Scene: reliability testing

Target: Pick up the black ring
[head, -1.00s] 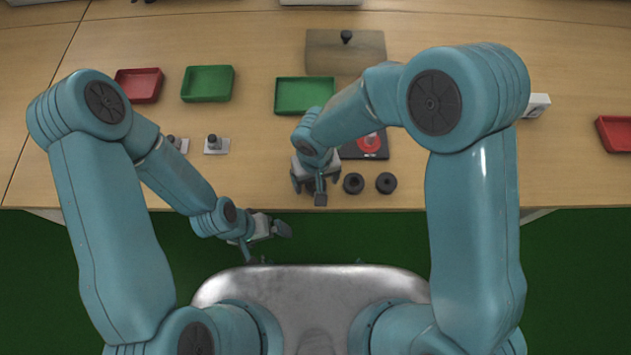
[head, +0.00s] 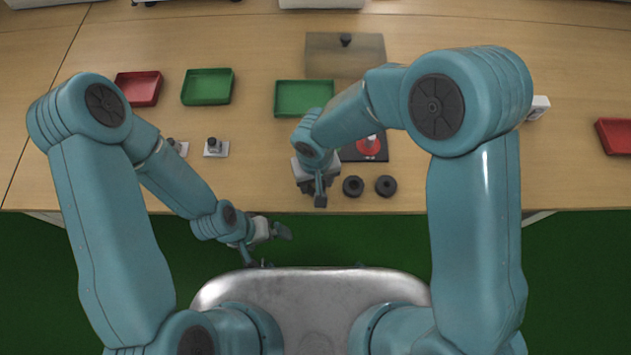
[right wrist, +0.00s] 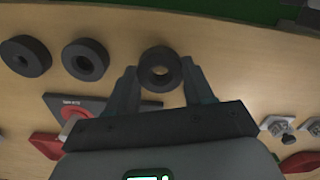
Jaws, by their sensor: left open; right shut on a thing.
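A black ring (right wrist: 160,54) sits between the two fingers of my right gripper (right wrist: 157,80) in the right wrist view, and they are shut on it. In the head view my right gripper (head: 314,188) is low over the table's near edge, and its own arm hides the held ring. Two more black rings lie on the table to its right: one nearer (head: 353,192) and one farther (head: 386,191). They also show at the left of the right wrist view. My left gripper (head: 267,246) is open and empty, in front of the table edge over the green floor.
A black plate with a red disc (head: 377,152) lies behind the rings. Green trays (head: 208,101) (head: 281,111) and a red tray (head: 156,90) stand farther back. Small metal plates with knobs (head: 216,154) lie left of the right gripper. Bare table lies right of the rings.

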